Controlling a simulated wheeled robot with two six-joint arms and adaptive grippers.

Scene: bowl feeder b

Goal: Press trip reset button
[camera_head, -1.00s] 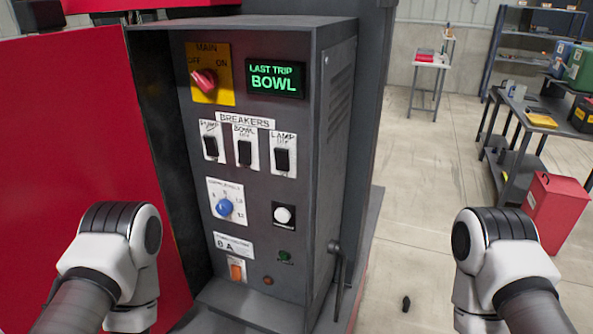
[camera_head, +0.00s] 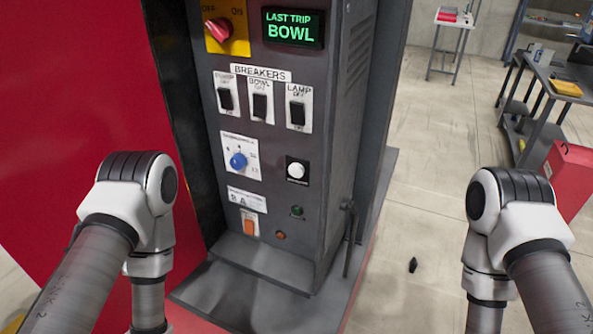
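A dark grey control panel (camera_head: 224,128) stands ahead of me. A white round button (camera_head: 296,170) on a black plate sits at its right, below the breakers; its label is too small to read. A small green button or lamp (camera_head: 297,211) and an orange-red one (camera_head: 280,235) sit lower. An orange rocker switch (camera_head: 249,228) is at the lower left. A screen (camera_head: 293,28) reads "LAST TRIP BOWL". I cannot tell which control is the trip reset. My arms show at left and right, apart from the panel; both grippers are out of view.
Three black breaker switches (camera_head: 260,106), a blue knob (camera_head: 238,160) and a red main switch (camera_head: 217,29) are on the panel. A handle (camera_head: 349,238) sticks out at its right side. A small black object (camera_head: 413,265) lies on the floor. Tables and a red box (camera_head: 568,180) stand right.

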